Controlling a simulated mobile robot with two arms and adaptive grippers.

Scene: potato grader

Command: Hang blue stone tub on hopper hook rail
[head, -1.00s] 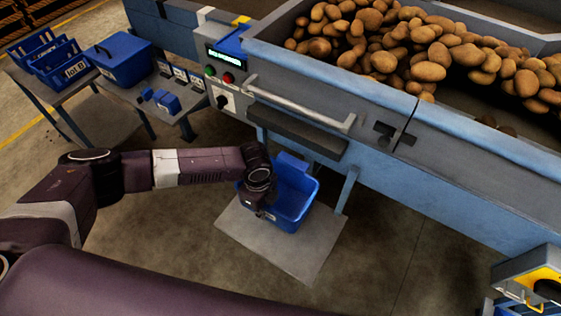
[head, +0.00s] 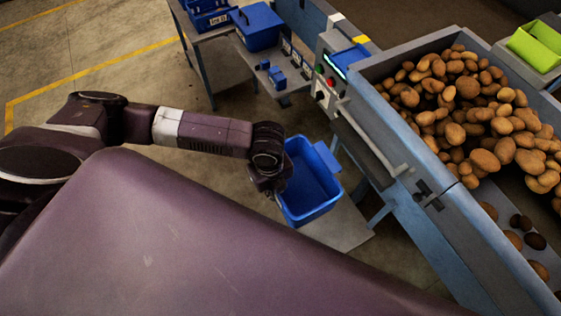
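The blue stone tub (head: 318,187) is an open rectangular bin with a raised flap on its right side. It shows in the middle of the head view, in front of a pale mat on the floor. My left gripper (head: 271,184) is at the tub's left rim and appears shut on it; the fingertips are mostly hidden. The tub appears raised, but its height is hard to tell. A grey rail (head: 372,138) runs along the hopper side, right of the tub and apart from it. My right gripper is not in view.
The hopper (head: 425,178) full of potatoes fills the right. A side table (head: 262,88) with a lidded blue box (head: 258,27) stands at the back. The pale mat (head: 345,228) lies beneath. Floor at left is clear.

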